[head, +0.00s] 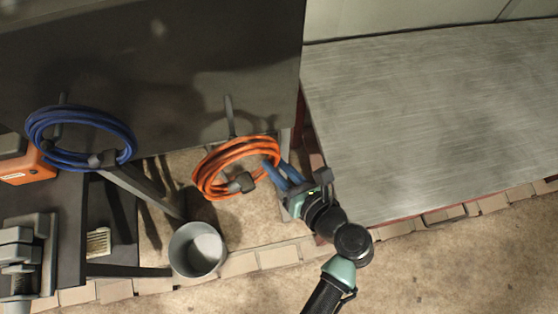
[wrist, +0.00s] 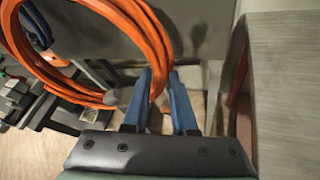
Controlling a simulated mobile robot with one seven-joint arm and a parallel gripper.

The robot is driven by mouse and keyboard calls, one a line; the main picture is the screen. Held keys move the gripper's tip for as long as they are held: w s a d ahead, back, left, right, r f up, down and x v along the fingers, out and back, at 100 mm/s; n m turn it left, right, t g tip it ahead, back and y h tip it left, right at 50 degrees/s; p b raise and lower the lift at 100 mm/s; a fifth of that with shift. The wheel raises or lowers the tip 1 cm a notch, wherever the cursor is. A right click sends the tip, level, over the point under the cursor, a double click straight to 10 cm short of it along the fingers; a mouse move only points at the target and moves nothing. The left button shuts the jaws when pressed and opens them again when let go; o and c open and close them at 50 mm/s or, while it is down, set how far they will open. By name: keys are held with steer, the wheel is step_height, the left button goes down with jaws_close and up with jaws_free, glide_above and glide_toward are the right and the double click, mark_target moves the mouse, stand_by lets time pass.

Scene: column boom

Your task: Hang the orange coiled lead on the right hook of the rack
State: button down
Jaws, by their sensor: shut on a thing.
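The orange coiled lead (head: 232,158) is in front of the right hook (head: 229,112) of the dark rack panel (head: 180,50) in the head view. My gripper (head: 273,170) is shut on the right side of the coil. In the wrist view the blue fingers (wrist: 162,95) pinch the orange strands (wrist: 158,50), and the loop extends up and left. The hook's upper part shows above the coil; its lower part is hidden behind the coil. I cannot tell whether the coil is around the hook or only in front of it.
A blue coiled lead (head: 72,140) hangs on the left hook (head: 60,100). Below are a grey bucket (head: 197,250), an orange case (head: 28,165), a brush (head: 98,242) and a vise (head: 20,255). A metal-topped table (head: 430,110) stands close to my gripper's right.

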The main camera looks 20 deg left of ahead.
steer(key=w+a+f+b, duration=0.1)
steer(key=w+a+b, duration=0.3)
steer(key=w, duration=0.3)
steer(key=shift+a+f, duration=0.3)
stand_by(0.7)
steer(key=shift+f, duration=0.1)
stand_by(0.4)
steer(key=c, duration=0.6)
jaws_free()
steer(key=shift+s, duration=0.1)
steer(key=shift+c, duration=0.2)
steer(key=shift+f, duration=0.15)
